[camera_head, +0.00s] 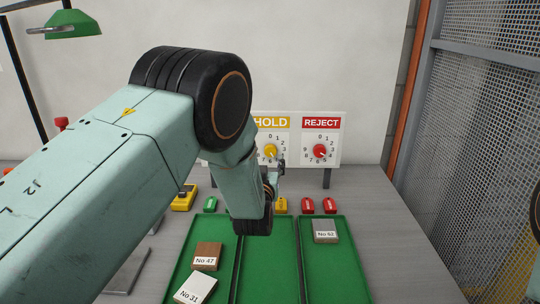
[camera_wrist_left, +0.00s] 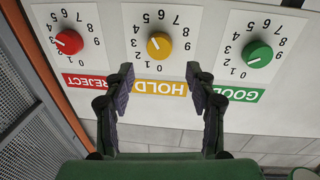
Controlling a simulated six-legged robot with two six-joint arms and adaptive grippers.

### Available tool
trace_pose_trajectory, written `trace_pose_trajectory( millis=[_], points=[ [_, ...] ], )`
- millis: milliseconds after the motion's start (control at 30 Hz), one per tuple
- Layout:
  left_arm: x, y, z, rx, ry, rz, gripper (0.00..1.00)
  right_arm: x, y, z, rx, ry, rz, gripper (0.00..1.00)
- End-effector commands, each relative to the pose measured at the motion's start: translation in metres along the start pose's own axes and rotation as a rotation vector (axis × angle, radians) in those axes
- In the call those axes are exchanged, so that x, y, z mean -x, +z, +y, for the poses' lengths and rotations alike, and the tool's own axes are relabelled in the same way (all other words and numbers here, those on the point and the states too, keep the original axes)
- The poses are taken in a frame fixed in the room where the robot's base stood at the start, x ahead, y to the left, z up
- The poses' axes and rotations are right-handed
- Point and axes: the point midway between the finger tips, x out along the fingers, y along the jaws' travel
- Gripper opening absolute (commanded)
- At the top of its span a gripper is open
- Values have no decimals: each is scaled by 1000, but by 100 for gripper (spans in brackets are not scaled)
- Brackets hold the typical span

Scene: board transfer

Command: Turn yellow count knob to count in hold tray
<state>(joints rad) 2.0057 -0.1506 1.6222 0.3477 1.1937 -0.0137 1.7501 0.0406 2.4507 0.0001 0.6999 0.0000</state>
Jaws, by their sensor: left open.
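The yellow count knob (camera_head: 270,151) sits on the HOLD panel, partly hidden behind my left arm in the head view. In the left wrist view the yellow knob (camera_wrist_left: 159,45) appears upside down with its number ring; its exact pointer reading is hard to tell. My left gripper (camera_wrist_left: 159,78) is open and empty, its fingertips either side of the HOLD label, apart from the knob in the picture. In the head view my left gripper (camera_head: 279,168) is mostly hidden by its own wrist. The hold tray (camera_head: 268,270), the middle green one, shows no board in its visible part.
The red REJECT knob (camera_head: 320,151) and green GOOD knob (camera_wrist_left: 258,54) flank it. The left tray (camera_head: 222,287) holds boards No 47 (camera_head: 208,253) and No 31 (camera_head: 195,287). The right tray (camera_head: 335,270) holds a grey board (camera_head: 325,228). A mesh fence (camera_head: 480,140) stands right.

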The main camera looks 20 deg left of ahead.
Motion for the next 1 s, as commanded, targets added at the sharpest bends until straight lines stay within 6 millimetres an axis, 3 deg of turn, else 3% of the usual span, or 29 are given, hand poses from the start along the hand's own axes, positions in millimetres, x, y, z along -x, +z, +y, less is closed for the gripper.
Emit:
trace_pose_trajectory(
  millis=[300, 767, 1000],
  points=[
    [-38, 1, 1, 1, -1, -1, 56, -1, 0, 0, 1, 0, 1, 40],
    [-50, 1, 2, 0, 0, -1, 56, -1, 0, 0, 1, 0, 0, 40],
    [-50, 1, 2, -1, 0, -1, 37, -1, 0, 0, 1, 0, 1, 40]
  ],
)
